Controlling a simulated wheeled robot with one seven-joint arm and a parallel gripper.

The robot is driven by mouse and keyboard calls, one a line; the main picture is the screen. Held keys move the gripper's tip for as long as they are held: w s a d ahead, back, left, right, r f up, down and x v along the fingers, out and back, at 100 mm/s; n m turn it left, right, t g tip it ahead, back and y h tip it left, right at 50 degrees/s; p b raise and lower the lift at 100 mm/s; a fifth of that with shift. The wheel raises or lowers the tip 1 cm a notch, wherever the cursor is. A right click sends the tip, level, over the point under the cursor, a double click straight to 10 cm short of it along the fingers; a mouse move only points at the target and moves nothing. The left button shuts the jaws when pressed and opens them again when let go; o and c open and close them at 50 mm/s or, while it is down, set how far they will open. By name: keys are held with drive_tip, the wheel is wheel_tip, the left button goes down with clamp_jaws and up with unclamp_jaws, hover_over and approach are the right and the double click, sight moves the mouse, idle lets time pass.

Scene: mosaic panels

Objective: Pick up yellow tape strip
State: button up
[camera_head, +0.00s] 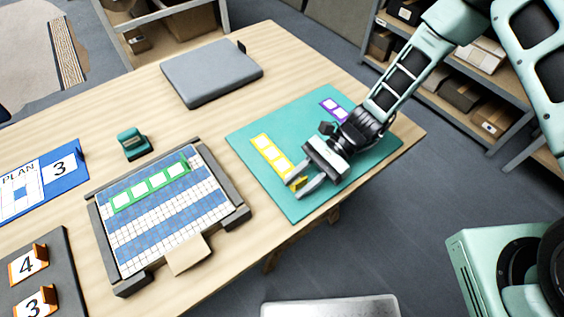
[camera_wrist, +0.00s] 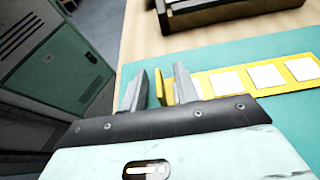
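The yellow tape strip (camera_head: 270,153) with white squares lies flat on the teal mat (camera_head: 252,132). A small yellow upright tab stands at its near end. My gripper (camera_head: 297,187) is low over the mat at that end. In the wrist view, the tab of the yellow strip (camera_wrist: 246,79) stands between the two fingers of my gripper (camera_wrist: 159,84). The tab is close to the right finger, and a gap shows between it and the left finger. The fingers look open around the tab. The right finger hides part of the strip's end.
A purple strip (camera_head: 333,107) lies on the mat beyond my gripper. Left of the mat is a framed mosaic panel (camera_head: 222,183) with a green strip (camera_head: 150,187) across it. A grey pad (camera_head: 212,72) and a small green tool (camera_head: 132,143) lie further back.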

clamp_jaws()
drive_tip(key=shift+r, duration=0.1)
